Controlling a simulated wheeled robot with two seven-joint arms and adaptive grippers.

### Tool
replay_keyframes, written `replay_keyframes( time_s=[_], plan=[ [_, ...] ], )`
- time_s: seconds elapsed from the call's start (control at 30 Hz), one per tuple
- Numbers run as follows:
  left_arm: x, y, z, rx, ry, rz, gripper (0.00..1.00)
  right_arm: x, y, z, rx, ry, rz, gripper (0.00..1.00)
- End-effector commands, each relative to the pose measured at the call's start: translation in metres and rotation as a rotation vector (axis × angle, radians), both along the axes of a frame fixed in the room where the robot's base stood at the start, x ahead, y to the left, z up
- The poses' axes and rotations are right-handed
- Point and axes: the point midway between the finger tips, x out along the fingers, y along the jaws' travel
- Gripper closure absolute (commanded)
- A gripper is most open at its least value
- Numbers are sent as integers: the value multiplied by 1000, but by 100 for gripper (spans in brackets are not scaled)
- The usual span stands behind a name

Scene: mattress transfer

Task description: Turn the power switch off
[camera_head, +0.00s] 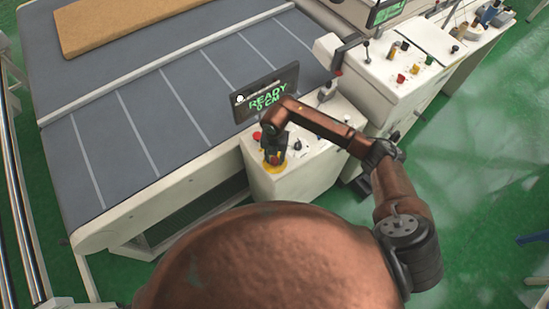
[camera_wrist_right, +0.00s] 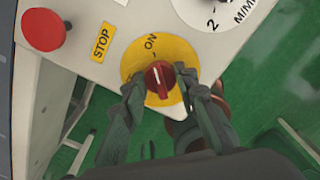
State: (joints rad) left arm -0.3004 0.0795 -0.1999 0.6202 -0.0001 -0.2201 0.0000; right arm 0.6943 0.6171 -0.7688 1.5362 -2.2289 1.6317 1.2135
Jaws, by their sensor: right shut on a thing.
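The power switch is a red rotary knob (camera_wrist_right: 159,79) on a round yellow plate (camera_wrist_right: 142,57), marked "ON" at its upper edge in the right wrist view. The white line on the knob points up towards the "ON" side. My right gripper (camera_wrist_right: 155,88) has its two fingers on either side of the knob and is shut on it. In the head view, the yellow plate (camera_head: 275,166) shows at the front of the white control box (camera_head: 300,180), with my right gripper (camera_head: 273,154) over it. The knob is mostly hidden there. My left gripper is not in view.
A red button (camera_wrist_right: 43,29) sits left of the switch beside a "STOP" label (camera_wrist_right: 103,42). A screen (camera_head: 266,95) reads "READY 0 CM". The grey conveyor (camera_head: 150,110) lies left, bearing a brown mattress (camera_head: 120,22). More control consoles (camera_head: 385,80) stand right.

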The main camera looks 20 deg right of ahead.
Motion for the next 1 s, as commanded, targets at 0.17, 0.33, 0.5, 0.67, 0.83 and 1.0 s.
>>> replay_keyframes(
  time_s=[0.17,0.33,0.5,0.67,0.83,1.0],
  plan=[
    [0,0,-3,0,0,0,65,0,0,0,-1,0,18,97],
    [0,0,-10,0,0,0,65,1,-1,-2,-1,0,83,97],
    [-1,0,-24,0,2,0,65,1,-1,-2,-3,-1,201,97],
    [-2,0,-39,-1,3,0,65,1,-1,-4,-4,-1,346,97],
    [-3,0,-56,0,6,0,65,1,-1,-4,-3,-2,509,97],
    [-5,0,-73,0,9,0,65,1,0,-4,-2,0,671,97]
  ],
)
